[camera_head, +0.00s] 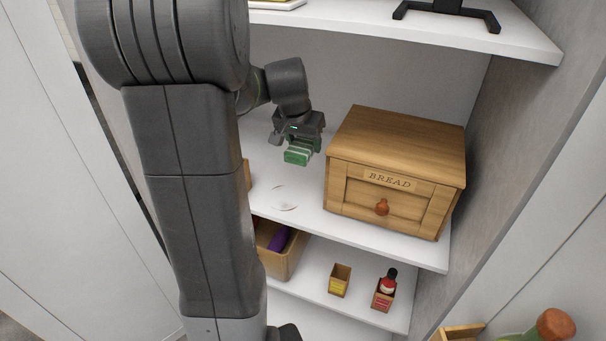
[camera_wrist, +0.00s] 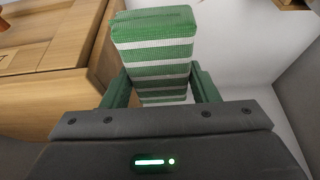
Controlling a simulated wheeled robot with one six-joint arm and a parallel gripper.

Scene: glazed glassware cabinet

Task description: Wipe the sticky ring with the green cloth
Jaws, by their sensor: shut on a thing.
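The green cloth (camera_head: 297,156) is a folded block with white stripes, held at the end of my gripper (camera_head: 300,146). In the wrist view the cloth (camera_wrist: 155,50) stands out between the two fingers of my gripper (camera_wrist: 160,92), which is shut on it. The cloth looks apart from the mark. I cannot make out the ring in the wrist view.
A wooden bread box (camera_head: 394,160) stands on the same shelf, close to the right of my gripper. A wooden bin with a purple thing (camera_head: 278,240), a small yellow-labelled box (camera_head: 339,281) and a red bottle (camera_head: 386,283) are on the shelf below. Another shelf (camera_head: 420,22) is above.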

